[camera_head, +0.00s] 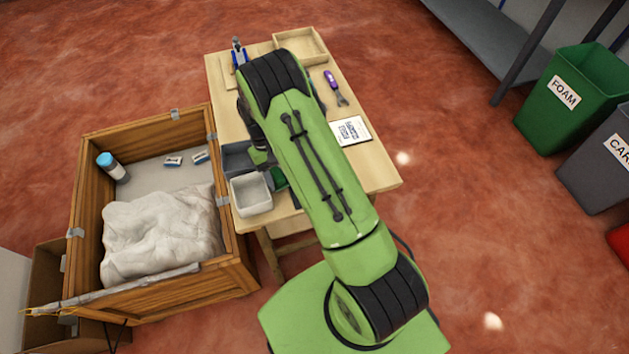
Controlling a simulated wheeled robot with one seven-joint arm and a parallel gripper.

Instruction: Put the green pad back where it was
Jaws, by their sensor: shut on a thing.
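My gripper (262,158) points down over the left edge of the wooden table, near a grey bin and a white bin. It is mostly hidden by my own arm, and its fingertips are hard to make out. A small dark green patch (279,178), which looks like the green pad, shows just below and right of my gripper, right of the white bin. My arm hides the rest of it. My gripper is shut on it, as far as I can tell.
The table (375,175) also holds a wooden tray (313,42), a purple-handled tool (331,83), a white card (350,131), the grey bin (236,155) and the white bin (251,195). A wooden crate (160,284) stands left. A green FOAM bin (560,115) stands right.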

